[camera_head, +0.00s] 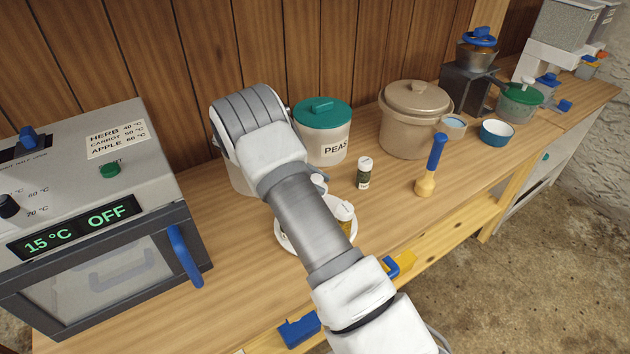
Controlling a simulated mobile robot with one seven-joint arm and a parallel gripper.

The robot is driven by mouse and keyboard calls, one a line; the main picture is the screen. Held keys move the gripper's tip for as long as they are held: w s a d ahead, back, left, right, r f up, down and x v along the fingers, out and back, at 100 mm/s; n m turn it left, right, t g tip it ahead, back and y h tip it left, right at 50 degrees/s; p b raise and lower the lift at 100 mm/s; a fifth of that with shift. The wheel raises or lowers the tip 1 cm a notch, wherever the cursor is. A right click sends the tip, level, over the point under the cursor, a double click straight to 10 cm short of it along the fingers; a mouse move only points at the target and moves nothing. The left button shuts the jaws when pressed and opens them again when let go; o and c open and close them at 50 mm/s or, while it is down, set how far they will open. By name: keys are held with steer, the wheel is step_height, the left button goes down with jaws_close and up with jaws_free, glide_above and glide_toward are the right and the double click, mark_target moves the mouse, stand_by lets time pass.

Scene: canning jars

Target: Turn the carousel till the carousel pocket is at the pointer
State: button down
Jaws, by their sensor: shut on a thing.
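The carousel (289,243) is a white round tray on the wooden bench, mostly covered by my arm in the head view. Small jars with white lids stand on it; one with a yellowish body (345,214) shows at its right side, and another white lid (318,182) shows behind my arm. The empty pocket and the pointer cannot be made out. My arm reaches over the carousel from the lower right. My gripper is hidden behind my own arm links, so its jaws and what they touch do not show.
A dark green spice jar (364,174) stands close right of the carousel. Behind are a PEAS canister (324,135) and a beige crock (414,125). A blue-handled brush (430,170) stands farther right. An oven (95,225) showing OFF is at left. Bench front is partly clear.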

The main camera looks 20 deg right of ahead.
steer(key=shift+m+g+y, duration=1.3)
steer(key=shift+m+g, duration=0.2)
steer(key=shift+m, duration=0.2)
steer(key=shift+m+g+y, duration=0.3)
steer(key=shift+m+y, duration=0.1)
steer(key=shift+c, duration=2.1)
jaws_free()
steer(key=shift+r+p, duration=0.1)
steer(key=shift+p, duration=0.2)
step_height(320, 180, up, 5)
steer(key=shift+f+p, duration=0.1)
steer(key=shift+p, duration=1.05)
steer(key=s+d+r+b, duration=0.1)
steer(key=s+d+r, duration=0.5)
steer(key=d, duration=0.3)
steer(key=shift+s+d, duration=0.15)
steer(key=shift+s, duration=0.45)
